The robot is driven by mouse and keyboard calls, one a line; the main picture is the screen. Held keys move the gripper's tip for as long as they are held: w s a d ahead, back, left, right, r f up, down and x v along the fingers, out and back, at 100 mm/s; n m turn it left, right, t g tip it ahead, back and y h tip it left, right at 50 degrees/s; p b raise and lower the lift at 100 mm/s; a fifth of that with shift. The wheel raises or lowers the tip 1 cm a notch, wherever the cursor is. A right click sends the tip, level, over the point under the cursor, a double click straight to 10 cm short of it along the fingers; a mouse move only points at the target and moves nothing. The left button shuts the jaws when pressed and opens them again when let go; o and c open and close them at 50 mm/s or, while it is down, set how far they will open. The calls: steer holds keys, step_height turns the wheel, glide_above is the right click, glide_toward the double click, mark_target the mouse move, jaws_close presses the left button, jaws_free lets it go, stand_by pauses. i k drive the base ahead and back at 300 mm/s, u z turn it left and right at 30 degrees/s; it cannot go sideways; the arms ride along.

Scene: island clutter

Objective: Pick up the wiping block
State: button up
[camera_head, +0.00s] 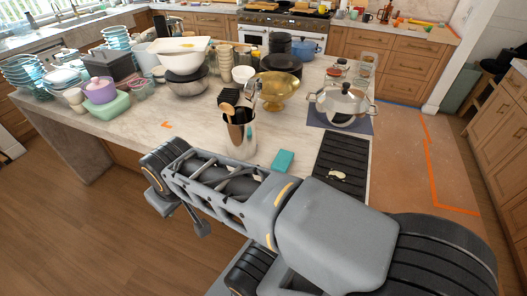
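A small teal block (283,161), which looks like the wiping block, lies flat on the light marble island top. It is close to the near edge, between the steel utensil pot and the black ribbed mat. I see nothing held.
The steel utensil pot (240,135) stands left of the block, with a gold bowl (278,90) behind. The black ribbed mat (340,168) and a lidded pot (343,100) are to the right. Dishes crowd the left. Marble (190,133) left of the utensil pot is mostly clear.

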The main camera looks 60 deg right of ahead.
mark_target(284, 159)
steer(key=k, duration=0.45)
steer(key=u, duration=0.75)
steer(key=i, duration=0.5)
steer(key=z, duration=2.8)
